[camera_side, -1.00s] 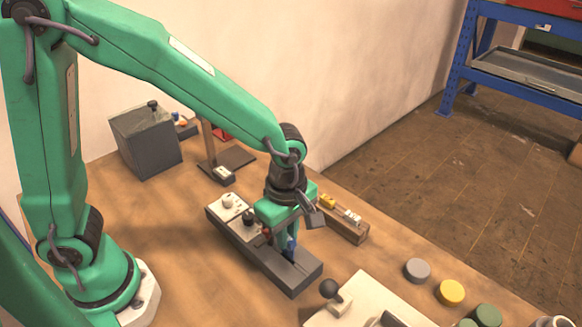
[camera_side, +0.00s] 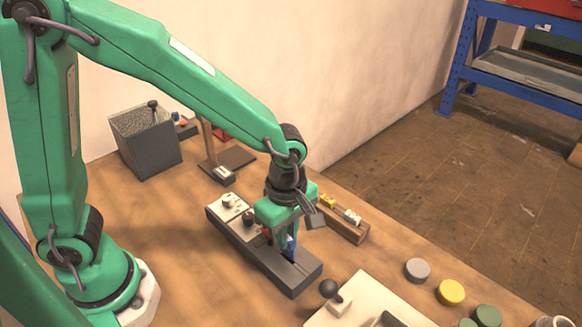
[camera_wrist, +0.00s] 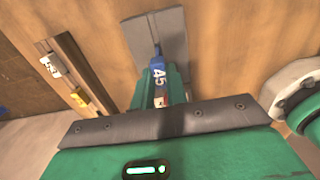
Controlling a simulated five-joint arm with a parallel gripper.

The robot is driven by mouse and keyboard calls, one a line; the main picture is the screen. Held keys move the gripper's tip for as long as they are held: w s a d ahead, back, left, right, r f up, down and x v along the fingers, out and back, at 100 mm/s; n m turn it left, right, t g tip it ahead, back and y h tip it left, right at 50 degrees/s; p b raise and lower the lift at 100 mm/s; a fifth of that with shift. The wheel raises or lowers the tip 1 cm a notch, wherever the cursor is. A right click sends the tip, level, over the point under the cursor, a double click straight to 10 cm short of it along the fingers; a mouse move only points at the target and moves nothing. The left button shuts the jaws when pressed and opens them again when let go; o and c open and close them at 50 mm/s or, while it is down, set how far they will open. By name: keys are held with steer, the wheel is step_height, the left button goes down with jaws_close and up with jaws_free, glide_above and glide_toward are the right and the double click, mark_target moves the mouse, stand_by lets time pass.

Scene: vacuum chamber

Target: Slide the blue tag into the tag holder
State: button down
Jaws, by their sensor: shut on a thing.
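A blue tag (camera_side: 291,245) hangs from my gripper (camera_side: 286,236) in the side view. My gripper is shut on it. In the wrist view the tag (camera_wrist: 158,66) shows a blue end and a white label with dark digits between the green fingers. Under it is the right end of a long grey block (camera_side: 302,279), with a dark slot in its top; this looks like the tag holder. Its grey end also shows in the wrist view (camera_wrist: 172,24). The tag's lower end is at the slot; I cannot tell how deep it sits.
A wooden strip (camera_side: 349,235) with yellow and white tags lies close behind my gripper. A pale board with a black knob (camera_side: 328,288) stands at the front. Several round discs, one yellow (camera_side: 450,292), lie to the right. A grey box (camera_side: 148,150) stands at the back left.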

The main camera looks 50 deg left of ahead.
mark_target(287, 255)
steer(key=shift+f, duration=0.2)
steer(key=shift+f, duration=0.4)
steer(key=shift+f, duration=0.3)
steer(key=shift+f, duration=0.35)
steer(key=shift+f, duration=0.35)
steer(key=shift+f, duration=0.35)
steer(key=shift+f, duration=0.35)
steer(key=c, duration=1.3)
jaws_free()
